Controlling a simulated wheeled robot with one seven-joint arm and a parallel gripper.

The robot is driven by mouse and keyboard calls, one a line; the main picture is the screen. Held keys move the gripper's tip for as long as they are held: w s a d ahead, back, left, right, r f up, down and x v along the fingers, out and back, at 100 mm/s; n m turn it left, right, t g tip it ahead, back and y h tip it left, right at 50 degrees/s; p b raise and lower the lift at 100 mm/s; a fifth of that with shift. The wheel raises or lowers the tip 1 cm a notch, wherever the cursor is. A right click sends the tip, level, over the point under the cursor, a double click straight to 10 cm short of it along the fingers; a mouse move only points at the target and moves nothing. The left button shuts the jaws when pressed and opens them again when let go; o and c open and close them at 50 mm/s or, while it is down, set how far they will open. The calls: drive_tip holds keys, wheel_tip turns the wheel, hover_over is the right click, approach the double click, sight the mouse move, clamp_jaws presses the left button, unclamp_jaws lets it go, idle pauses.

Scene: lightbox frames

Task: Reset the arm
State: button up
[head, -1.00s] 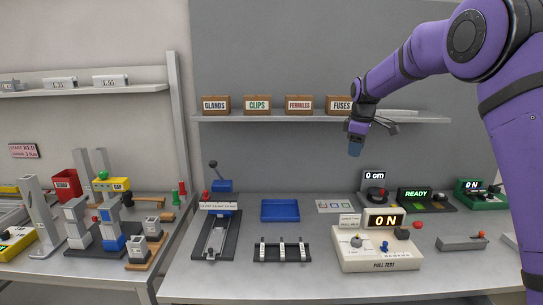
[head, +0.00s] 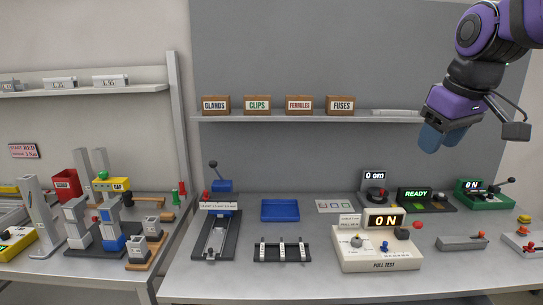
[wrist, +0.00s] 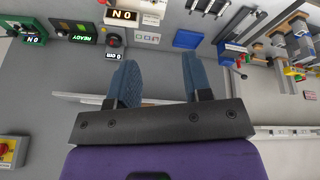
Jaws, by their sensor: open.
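My gripper (head: 442,138) is at the upper right of the head view, above the bench and in front of the grey back wall. It is held in the air, apart from everything on the bench. In the wrist view my gripper (wrist: 156,82) shows two blue fingers spread apart with nothing between them. My purple arm (head: 480,50) is folded up at the right edge of the head view.
The bench (head: 325,288) carries a pull test unit (head: 378,250), a blue tray (head: 280,210), a lever press (head: 217,225) and a green unit (head: 480,193). A shelf (head: 320,118) holds labelled boxes. Another bench stands left. The air around my gripper is clear.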

drive_tip(key=s+f+m, duration=0.2)
drive_tip(key=s+f, duration=0.1)
drive_tip(key=s, duration=0.5)
drive_tip(key=s+f+m+t, duration=0.1)
drive_tip(key=s+f+m, duration=0.1)
drive_tip(key=s, duration=0.6)
drive_tip(key=shift+s+d+f, duration=0.25)
drive_tip(key=shift+d+f, duration=0.05)
drive_tip(key=shift+f, duration=0.15)
